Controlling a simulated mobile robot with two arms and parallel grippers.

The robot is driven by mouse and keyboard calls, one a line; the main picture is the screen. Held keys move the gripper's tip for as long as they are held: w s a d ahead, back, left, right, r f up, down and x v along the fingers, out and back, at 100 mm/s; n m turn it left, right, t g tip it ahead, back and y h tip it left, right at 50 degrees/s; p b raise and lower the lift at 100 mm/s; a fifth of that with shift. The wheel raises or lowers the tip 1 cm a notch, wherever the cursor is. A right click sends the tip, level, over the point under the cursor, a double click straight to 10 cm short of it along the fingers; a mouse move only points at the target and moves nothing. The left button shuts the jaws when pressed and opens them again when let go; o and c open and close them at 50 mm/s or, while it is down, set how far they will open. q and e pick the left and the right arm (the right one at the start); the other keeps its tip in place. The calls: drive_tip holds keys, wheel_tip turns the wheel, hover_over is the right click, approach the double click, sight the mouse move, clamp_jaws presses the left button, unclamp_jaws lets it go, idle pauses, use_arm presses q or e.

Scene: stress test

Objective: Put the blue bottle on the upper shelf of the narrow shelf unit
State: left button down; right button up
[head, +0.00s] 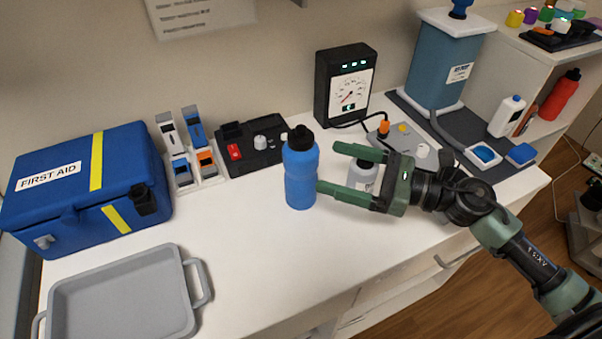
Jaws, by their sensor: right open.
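The blue bottle (301,178) with a black cap stands upright on the white counter (255,235), near the middle of the head view. My right gripper (328,167) is open, its fingers pointing left at the bottle. The fingertips are close to the bottle's right side; I cannot tell whether they touch it. A white shelf unit (562,66) stands at the far right, partly cut off by the frame. I cannot tell for sure that it is the narrow one. My left gripper is not in view.
A small whitish bottle (363,176) stands partly hidden behind my right gripper. A grey tray (120,295), a blue first aid case (75,185) and a black device (254,147) are to the left. A red bottle (562,95) stands in the shelf unit. Several small items crowd its top.

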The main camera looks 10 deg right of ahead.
sight(286, 156)
drive_tip(key=p+x, duration=0.1)
drive_tip(key=x, duration=0.3)
drive_tip(key=shift+w+a+r+p, duration=0.15)
drive_tip(key=shift+w+r+p, duration=0.1)
drive_tip(key=shift+p, duration=0.1)
drive_tip(key=shift+w+a+f, duration=0.15)
drive_tip(key=shift+w+a, duration=0.05)
drive_tip(key=shift+a, duration=0.3)
drive_tip(key=p+x, duration=0.3)
drive_tip(key=x, duration=0.1)
drive_tip(key=shift+a, duration=0.2)
drive_tip(key=shift+w+a+f, duration=0.2)
drive_tip(key=shift+a, duration=0.15)
clamp_jaws()
